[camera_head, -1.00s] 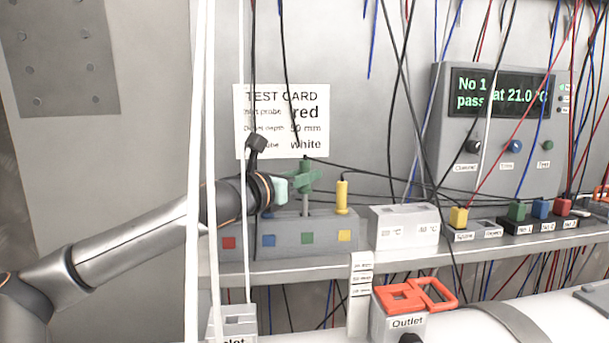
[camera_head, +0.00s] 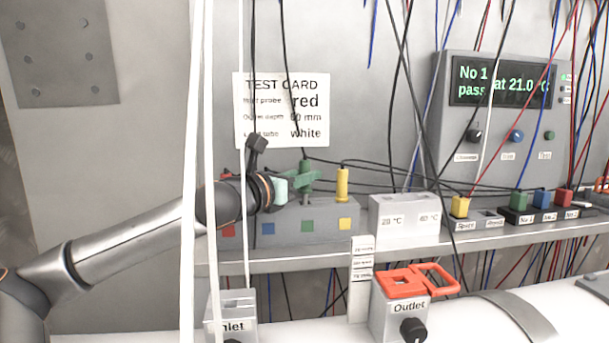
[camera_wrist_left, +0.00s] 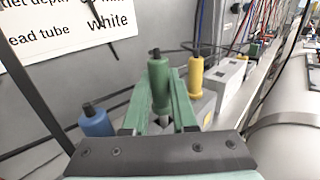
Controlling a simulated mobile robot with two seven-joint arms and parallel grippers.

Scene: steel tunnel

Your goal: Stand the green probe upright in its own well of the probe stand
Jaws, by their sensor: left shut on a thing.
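My left gripper (camera_head: 296,186) is shut on the green probe (camera_head: 305,171). In the left wrist view the green probe (camera_wrist_left: 160,84) stands between the two fingers. It is about upright over the grey probe stand (camera_head: 325,229), in line with the green square. Its handle is a little above the top of the stand, with a short bit of shaft showing below. The shaft's lower end is hidden, apparently in the well. The yellow probe (camera_head: 342,184) stands upright in the stand to the right. A blue probe (camera_wrist_left: 97,122) shows at left in the left wrist view. My right gripper is not in view.
A white block (camera_head: 404,222) stands right of the stand on the shelf (camera_head: 330,259). Black leads hang over the probes. White vertical tubes (camera_head: 197,140) cross in front of my left arm. The test card (camera_head: 281,110) is on the wall behind.

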